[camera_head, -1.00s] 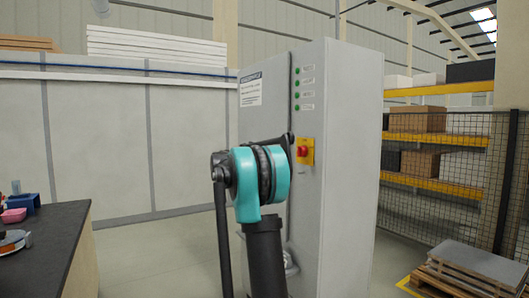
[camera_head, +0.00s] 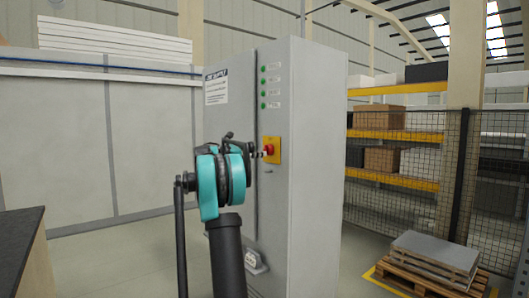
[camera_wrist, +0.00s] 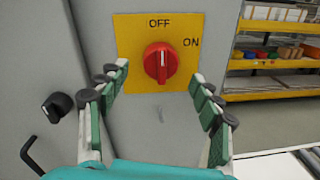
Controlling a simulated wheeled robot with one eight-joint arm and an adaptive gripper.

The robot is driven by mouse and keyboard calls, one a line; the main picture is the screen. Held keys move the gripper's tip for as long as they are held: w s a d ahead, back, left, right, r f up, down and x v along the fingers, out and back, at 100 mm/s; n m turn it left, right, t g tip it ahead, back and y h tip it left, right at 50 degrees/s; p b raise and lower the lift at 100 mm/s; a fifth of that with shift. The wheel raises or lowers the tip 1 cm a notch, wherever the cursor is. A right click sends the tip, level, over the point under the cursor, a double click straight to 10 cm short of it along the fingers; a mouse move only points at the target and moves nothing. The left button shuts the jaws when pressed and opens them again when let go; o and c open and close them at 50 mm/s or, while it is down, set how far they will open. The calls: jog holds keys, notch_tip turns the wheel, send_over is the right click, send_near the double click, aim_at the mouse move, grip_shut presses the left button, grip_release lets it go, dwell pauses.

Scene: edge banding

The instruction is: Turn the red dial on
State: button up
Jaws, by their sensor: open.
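The red dial (camera_wrist: 160,63) sits on a yellow plate (camera_wrist: 128,44) marked OFF at the top and ON at the upper right. Its ridge stands upright, in line with OFF. In the head view the dial (camera_head: 268,149) is on the front of a grey cabinet (camera_head: 312,180). My gripper (camera_wrist: 158,78) is open, with one finger on each side of the dial's lower part in the wrist view. The fingers look apart from the dial; their exact depth to it is hard to tell. In the head view my arm hides part of the cabinet front.
A black knob (camera_wrist: 57,106) and a black handle (camera_wrist: 38,150) are on the cabinet left of the plate. A dark-topped table (camera_head: 22,235) stands at the left. A pallet with sheets (camera_head: 432,258) and a mesh fence (camera_head: 480,190) stand at the right.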

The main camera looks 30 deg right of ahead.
aim_at(268, 150)
jog(key=shift+d, duration=2.4)
jog(key=c, duration=1.2)
